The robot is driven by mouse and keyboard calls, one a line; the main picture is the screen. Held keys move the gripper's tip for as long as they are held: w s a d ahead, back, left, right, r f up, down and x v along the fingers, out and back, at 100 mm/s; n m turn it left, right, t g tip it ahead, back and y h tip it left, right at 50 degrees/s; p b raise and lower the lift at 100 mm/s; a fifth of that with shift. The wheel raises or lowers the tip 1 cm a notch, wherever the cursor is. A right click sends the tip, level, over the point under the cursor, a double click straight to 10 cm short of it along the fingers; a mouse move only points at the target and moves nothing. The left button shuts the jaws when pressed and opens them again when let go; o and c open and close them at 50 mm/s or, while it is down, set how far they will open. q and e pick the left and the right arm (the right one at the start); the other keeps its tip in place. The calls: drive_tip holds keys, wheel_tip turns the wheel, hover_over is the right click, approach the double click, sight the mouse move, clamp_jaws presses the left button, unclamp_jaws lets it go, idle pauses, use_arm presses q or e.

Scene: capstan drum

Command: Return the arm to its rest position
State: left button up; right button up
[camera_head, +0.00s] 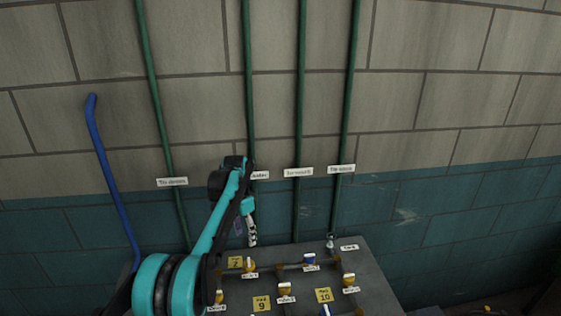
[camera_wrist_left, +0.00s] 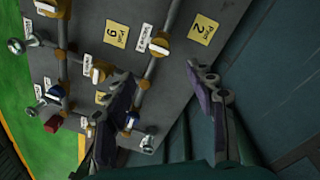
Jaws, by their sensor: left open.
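My left arm, teal and black, comes in from the lower left in the head view and bends down at its black wrist. My left gripper (camera_head: 246,232) hangs over the back left part of a grey panel (camera_head: 372,268). In the left wrist view the gripper (camera_wrist_left: 160,74) has its two dark fingers spread apart with nothing between them. The panel lies beyond the fingers; I cannot tell how far they are from its surface. My right gripper is not in view.
The panel carries pipes, several valves such as one with a yellow body (camera_head: 349,281), and yellow tags (camera_head: 261,303). Green pipes (camera_head: 300,120) run up the tiled wall behind. A blue bent bar (camera_head: 112,185) stands at the left.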

use_arm(q)
drive_tip(key=s+r+n+t+b, duration=0.15)
drive_tip(key=s+r, duration=0.25)
drive_tip(key=s, duration=0.5)
drive_tip(key=s+r+n+t, duration=0.3)
drive_tip(key=s+r, duration=0.1)
drive_tip(key=s, duration=0.4)
drive_tip(key=s+f+n+t, duration=0.1)
drive_tip(key=s+f, duration=0.3)
drive_tip(key=s, duration=0.5)
drive_tip(key=s+f+n+t+b, duration=0.1)
drive_tip(key=s+f+n+t, duration=0.1)
drive_tip(key=s+f, duration=0.3)
drive_tip(key=s+n, duration=0.1)
drive_tip(key=s, duration=0.3)
drive_tip(key=shift+d+f+y, duration=0.3)
drive_tip(key=shift+w, duration=0.1)
